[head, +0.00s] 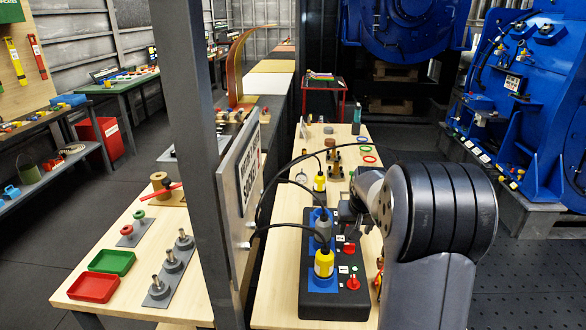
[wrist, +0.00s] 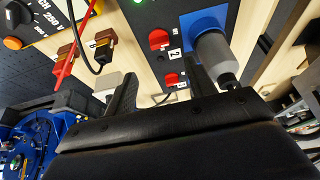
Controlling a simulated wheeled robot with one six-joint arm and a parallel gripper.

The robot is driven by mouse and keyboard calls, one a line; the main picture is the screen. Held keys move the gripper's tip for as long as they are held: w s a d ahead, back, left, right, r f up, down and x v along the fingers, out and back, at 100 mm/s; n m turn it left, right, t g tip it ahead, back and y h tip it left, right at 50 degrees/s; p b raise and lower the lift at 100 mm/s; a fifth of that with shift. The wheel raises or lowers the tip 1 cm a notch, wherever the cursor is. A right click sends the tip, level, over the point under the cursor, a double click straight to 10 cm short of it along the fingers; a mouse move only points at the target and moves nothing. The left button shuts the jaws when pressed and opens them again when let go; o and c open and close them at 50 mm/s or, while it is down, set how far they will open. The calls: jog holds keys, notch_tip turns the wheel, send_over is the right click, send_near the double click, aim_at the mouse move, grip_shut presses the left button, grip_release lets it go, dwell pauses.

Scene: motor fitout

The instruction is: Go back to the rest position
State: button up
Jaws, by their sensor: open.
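My gripper (head: 349,212) is above the far end of a black socket box (head: 325,309) on the right-hand bench, with my arm reaching in from the right. In the wrist view my gripper (wrist: 163,88) has its two fingers apart with nothing held between them. A grey plug (head: 322,226) stands upright in a blue socket on the box. In the wrist view the grey plug (wrist: 211,55) shows close beside the right finger; I cannot tell whether they touch. A yellow plug (head: 324,264) stands in the nearer blue socket.
Red switches (head: 353,283) stick up from the box. Black cables (head: 268,200) loop from a signed panel (head: 241,170) on a grey post to the plugs. Another yellow plug (head: 319,182) stands farther back. Blue motor housings (head: 535,100) stand at right; dark floor (head: 525,270) there is clear.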

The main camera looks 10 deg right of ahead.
aim_at(350, 244)
jog(key=p+x, duration=0.2)
jog(key=x, duration=0.8)
jog(key=shift+r+p, duration=0.15)
jog(key=shift+p, duration=0.15)
